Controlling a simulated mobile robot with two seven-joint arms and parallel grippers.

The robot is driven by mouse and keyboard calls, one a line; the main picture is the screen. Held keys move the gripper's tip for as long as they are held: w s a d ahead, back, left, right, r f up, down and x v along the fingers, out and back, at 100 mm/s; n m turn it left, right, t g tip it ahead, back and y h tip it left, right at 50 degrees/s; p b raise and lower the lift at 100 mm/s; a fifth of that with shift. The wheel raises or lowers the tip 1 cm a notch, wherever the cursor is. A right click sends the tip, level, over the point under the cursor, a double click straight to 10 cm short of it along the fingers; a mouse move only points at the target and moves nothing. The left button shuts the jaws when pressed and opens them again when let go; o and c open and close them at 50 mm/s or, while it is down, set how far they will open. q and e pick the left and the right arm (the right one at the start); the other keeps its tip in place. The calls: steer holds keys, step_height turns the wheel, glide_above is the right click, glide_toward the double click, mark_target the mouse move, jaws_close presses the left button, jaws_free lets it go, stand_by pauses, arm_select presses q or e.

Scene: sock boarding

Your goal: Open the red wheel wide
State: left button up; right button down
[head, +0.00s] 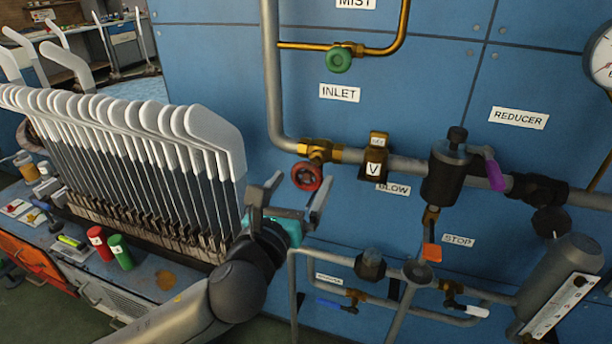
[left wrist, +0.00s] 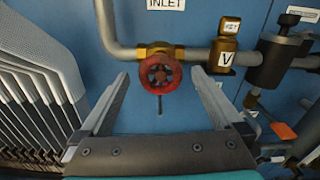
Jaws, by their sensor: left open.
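The red wheel (head: 306,176) sits on a brass valve (head: 318,150) on the grey pipe below the INLET label. It also shows in the left wrist view (left wrist: 160,74), in the middle and facing the camera. My left gripper (head: 297,188) is open and empty, just below and in front of the wheel in the head view. In the left wrist view its two fingers (left wrist: 159,82) stand apart on either side of the wheel, and neither visibly touches it. My right gripper is not in view.
A green wheel (head: 338,60) is above on a brass pipe. A brass block marked V (head: 374,160) and a black regulator (head: 446,172) stand to the right. A row of white-topped boards (head: 190,130) stands close to my left arm. Lower pipes with blue and white levers run below.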

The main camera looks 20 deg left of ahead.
mark_target(305, 176)
arm_select(q)
steer(key=shift+w, duration=1.7)
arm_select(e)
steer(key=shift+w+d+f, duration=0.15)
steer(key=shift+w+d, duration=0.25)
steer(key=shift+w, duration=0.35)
arm_select(q)
steer(key=c, duration=1.3)
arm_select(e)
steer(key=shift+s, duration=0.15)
